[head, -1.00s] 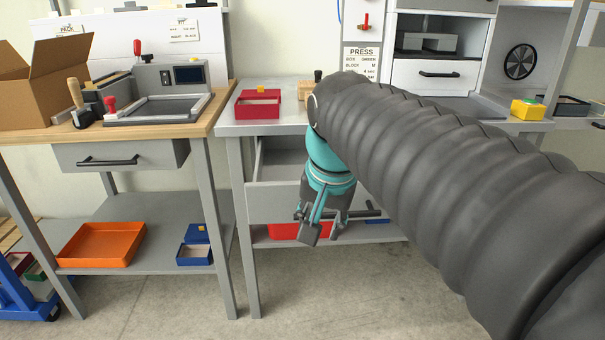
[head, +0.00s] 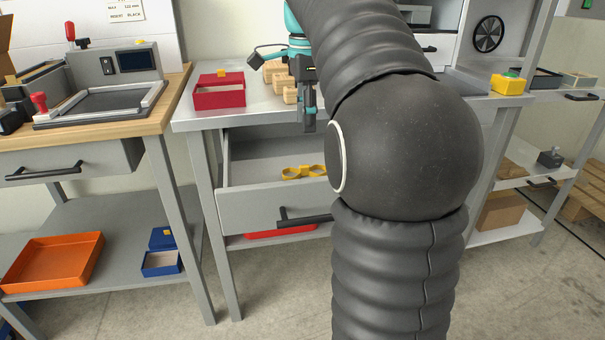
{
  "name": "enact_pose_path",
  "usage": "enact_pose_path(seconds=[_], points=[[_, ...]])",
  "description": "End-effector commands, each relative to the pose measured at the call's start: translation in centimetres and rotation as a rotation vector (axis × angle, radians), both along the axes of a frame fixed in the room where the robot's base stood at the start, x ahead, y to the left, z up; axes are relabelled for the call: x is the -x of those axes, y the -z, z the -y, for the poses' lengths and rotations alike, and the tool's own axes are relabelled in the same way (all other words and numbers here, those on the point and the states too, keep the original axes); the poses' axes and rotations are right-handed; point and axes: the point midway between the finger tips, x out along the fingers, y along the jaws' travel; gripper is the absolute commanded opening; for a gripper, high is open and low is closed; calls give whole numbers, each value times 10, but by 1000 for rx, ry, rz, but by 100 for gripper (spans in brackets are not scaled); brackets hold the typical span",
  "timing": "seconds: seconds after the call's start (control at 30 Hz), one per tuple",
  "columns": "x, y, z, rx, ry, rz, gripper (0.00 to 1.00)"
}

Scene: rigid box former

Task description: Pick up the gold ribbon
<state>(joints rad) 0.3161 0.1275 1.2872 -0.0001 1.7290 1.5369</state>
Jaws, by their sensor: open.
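The gold ribbon (head: 303,173) lies in the open grey drawer (head: 265,209) under the middle table. It looks like a flat looped bow, and its right end runs close to my arm's outline. My gripper (head: 283,88) is raised above the drawer, at the table's front part. Its fingers are spread wide, one reaching left and one pointing down, with nothing held between them. The ribbon is below the gripper in the picture, and the two are apart. My dark sleeved arm hides the right part of the drawer.
Several wooden pieces (head: 290,95) are on the tabletop behind my gripper. A red box (head: 219,93) stands to their left. A red tray (head: 281,232) is on the shelf below the drawer. An orange tray (head: 50,262) and blue box (head: 161,262) sit on the left lower shelf.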

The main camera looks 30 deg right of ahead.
Motion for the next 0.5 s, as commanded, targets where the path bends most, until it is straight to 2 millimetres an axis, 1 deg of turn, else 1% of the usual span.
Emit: enact_pose_path(seconds=[0.03,0.2,0.3,0.5], points=[[0,13,-1,-1,-3,-3,42],[0,40,-2,0,-6,0,42],[0,50,-2,0,-5,1,42],[-1,61,0,0,-3,1,42]])
